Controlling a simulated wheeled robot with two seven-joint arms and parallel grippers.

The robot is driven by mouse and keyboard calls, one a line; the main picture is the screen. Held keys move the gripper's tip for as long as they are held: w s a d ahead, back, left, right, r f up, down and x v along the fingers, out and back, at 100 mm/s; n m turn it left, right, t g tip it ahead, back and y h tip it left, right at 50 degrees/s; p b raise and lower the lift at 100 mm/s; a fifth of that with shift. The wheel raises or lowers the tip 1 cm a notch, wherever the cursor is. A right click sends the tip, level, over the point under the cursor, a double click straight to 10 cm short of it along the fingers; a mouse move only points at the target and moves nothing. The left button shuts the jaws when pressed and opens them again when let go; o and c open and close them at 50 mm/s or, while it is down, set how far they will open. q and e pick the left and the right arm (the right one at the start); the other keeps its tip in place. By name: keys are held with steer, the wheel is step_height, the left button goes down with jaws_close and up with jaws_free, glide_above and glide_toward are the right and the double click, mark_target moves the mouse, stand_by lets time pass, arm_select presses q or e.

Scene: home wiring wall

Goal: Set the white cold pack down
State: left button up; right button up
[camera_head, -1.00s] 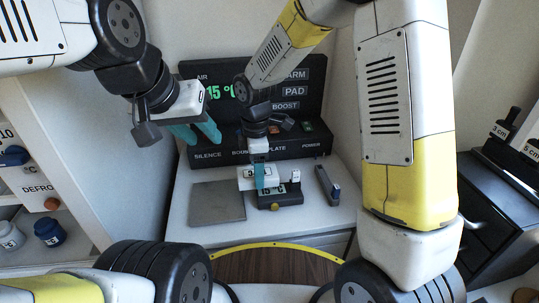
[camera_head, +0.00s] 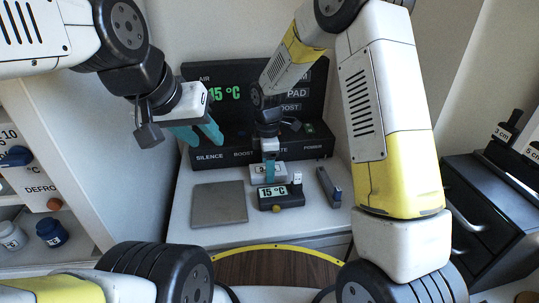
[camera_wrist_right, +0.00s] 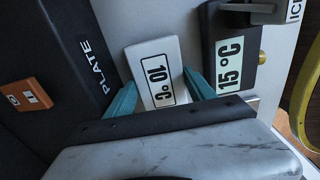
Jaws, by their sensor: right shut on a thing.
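My left gripper (camera_head: 198,134) is open and empty, in the air in front of the black panel's left part.
A grey plate (camera_head: 219,203) lies left of the unit. The black panel (camera_head: 218,122) reading 15 °C stands behind. Dark drawers (camera_head: 490,215) stand at the right, and a shelf with jars (camera_head: 50,232) at the left.

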steer(key=o, duration=1.3)
steer(key=shift+f, duration=0.1)
steer(key=o, duration=0.4)
steer(key=shift+c, duration=0.2)
